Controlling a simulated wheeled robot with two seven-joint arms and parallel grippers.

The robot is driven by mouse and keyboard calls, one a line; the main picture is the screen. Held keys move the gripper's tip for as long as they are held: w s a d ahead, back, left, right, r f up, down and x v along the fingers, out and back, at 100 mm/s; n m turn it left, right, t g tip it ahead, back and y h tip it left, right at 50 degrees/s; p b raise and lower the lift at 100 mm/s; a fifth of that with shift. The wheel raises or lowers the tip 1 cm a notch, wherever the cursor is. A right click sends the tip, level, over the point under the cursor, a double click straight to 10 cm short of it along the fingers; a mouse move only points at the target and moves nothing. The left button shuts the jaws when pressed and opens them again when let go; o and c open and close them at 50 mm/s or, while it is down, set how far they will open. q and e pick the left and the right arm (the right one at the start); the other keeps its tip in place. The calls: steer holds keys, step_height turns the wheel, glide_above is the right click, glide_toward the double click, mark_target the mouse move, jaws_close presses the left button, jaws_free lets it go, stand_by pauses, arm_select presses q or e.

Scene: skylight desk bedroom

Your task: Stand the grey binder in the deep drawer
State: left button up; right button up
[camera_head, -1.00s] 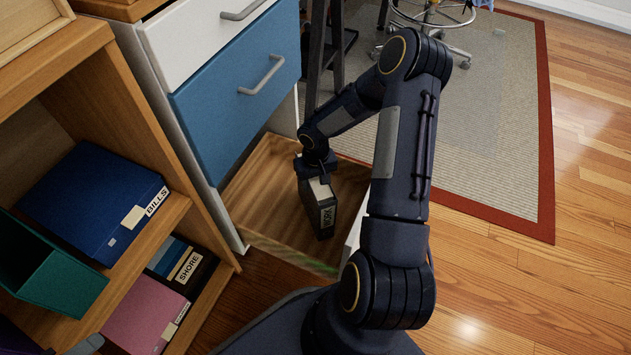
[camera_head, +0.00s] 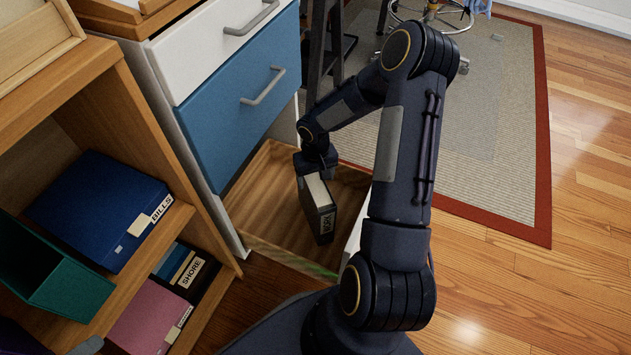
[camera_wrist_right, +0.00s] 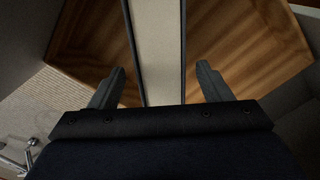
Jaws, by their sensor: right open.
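The grey binder (camera_head: 323,216) stands upright on its edge inside the open deep drawer (camera_head: 262,200), its labelled spine facing the front. In the right wrist view the binder's pale top (camera_wrist_right: 158,60) lies between the two fingers. My right gripper (camera_head: 314,166) is just above the far end of the binder. In the right wrist view it (camera_wrist_right: 158,88) is open, with a gap on each side of the binder. My left gripper is not clearly in view; only a small grey part shows at the lower left edge.
A wooden shelf (camera_head: 150,130) at left holds a blue binder (camera_head: 100,205), a teal box (camera_head: 50,265), a dark SHORE binder (camera_head: 190,272) and a pink one (camera_head: 150,318). The blue drawer (camera_head: 235,95) above is shut. A rug and floor lie right.

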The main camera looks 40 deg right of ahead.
step_height(320, 180, up, 7)
steer(key=shift+f+p, duration=0.1)
steer(key=shift+p, duration=0.95)
steer(key=s+a+r+t, duration=0.1)
steer(key=s+a+r, duration=0.25)
steer(key=r, duration=0.45)
steer(key=s+a+r+t, duration=0.15)
steer(key=s+r, duration=0.25)
steer(key=r, duration=0.5)
steer(key=s+a+r+n+t+y, duration=0.2)
steer(key=s+a+r, duration=0.4)
steer(key=s+a, duration=0.4)
steer(key=shift+s+a+t+y, duration=0.25)
steer(key=shift+s+t+y, duration=0.3)
steer(key=shift+s+y, duration=0.4)
steer(key=shift+r, duration=0.15)
